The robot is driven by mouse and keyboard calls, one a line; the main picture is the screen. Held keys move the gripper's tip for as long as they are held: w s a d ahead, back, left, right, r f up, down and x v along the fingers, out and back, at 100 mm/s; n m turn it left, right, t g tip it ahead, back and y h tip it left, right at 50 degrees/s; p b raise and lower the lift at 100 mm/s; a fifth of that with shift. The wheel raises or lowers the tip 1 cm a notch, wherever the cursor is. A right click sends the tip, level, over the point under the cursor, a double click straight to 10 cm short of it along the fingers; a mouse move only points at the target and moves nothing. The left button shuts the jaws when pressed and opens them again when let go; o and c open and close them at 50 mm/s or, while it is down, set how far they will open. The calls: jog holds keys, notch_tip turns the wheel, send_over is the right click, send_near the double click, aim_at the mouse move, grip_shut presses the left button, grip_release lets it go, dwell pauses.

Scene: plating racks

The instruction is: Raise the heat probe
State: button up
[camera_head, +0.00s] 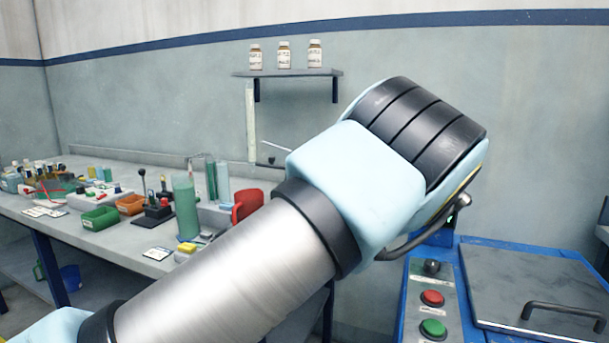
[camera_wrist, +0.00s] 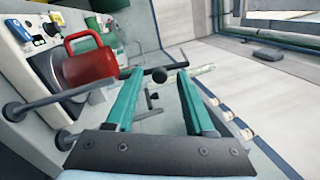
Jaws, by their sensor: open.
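My gripper (camera_wrist: 160,76) shows in the wrist view with its two teal fingers apart and nothing clearly held. A small black ball knob (camera_wrist: 159,74) on a dark rod (camera_wrist: 128,71) appears between the fingertips; I cannot tell whether they touch it. This may be part of the heat probe, but I cannot tell for sure. A red mug (camera_wrist: 88,64) lies left of the fingers in that view. In the head view the red mug (camera_head: 246,206) stands on the bench, partly behind my arm, with a thin rod (camera_head: 275,146) above it. My gripper is hidden there.
The bench (camera_head: 125,235) carries green cylinders (camera_head: 185,205), a green bin (camera_head: 100,219), an orange bin (camera_head: 131,204) and a black lever device (camera_head: 155,208). A wall shelf (camera_head: 290,73) holds three bottles. A blue cabinet with red (camera_head: 432,298) and green buttons stands right.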

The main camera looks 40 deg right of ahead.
jog(key=b+v, duration=0.2)
jog(key=v, duration=0.8)
jog(key=shift+s+b, duration=0.25)
jog(key=shift+b, duration=0.1)
jog(key=shift+s+d+f, duration=0.1)
jog(key=shift+d, duration=0.1)
